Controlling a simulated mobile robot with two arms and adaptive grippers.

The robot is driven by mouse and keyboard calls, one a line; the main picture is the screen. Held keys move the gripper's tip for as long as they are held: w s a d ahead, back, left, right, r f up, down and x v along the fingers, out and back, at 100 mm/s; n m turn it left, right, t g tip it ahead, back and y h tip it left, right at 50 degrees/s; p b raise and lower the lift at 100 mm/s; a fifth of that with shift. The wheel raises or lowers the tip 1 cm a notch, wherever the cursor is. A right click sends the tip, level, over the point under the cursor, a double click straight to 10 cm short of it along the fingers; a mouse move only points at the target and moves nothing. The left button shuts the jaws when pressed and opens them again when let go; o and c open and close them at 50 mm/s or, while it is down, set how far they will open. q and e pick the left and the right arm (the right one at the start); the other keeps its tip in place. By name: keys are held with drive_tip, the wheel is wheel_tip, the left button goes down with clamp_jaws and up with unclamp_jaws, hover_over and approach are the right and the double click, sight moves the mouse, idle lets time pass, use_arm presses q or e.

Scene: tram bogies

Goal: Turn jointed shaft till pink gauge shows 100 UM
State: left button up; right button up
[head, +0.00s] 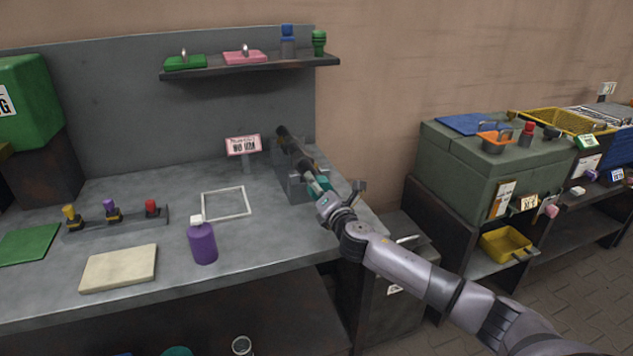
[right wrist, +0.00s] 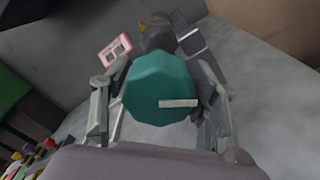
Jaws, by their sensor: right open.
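The jointed shaft (head: 299,155) sits in a grey stand (head: 293,182) on the workbench; its dark far end points up and left. Its near end is a teal knob, which shows large in the right wrist view (right wrist: 158,92) with a pale bar mark. My right gripper (head: 333,190) is at this knob, with one finger on each side of it. The jaws are open and I cannot tell whether they touch it. The pink gauge (head: 243,145) stands left of the shaft; its reading is too small to read surely. It also shows in the right wrist view (right wrist: 115,47). My left gripper is out of view.
A purple bottle (head: 202,242), a white square frame (head: 226,203), a beige pad (head: 118,269) and a rack of coloured knobs (head: 117,218) lie on the bench to the left. A shelf (head: 250,68) hangs above. A green chest (head: 500,160) stands right.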

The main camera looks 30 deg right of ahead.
drive_tip(key=shift+x, duration=1.3)
drive_tip(key=shift+c, duration=0.5)
drive_tip(key=c, duration=0.7)
drive_tip(key=shift+c, duration=0.3)
drive_tip(key=shift+f+m, duration=0.1)
drive_tip(key=shift+m, duration=0.9)
drive_tip(key=m, duration=0.3)
drive_tip(key=shift+m, duration=0.3)
drive_tip(key=m, duration=0.6)
drive_tip(key=shift+m, duration=0.3)
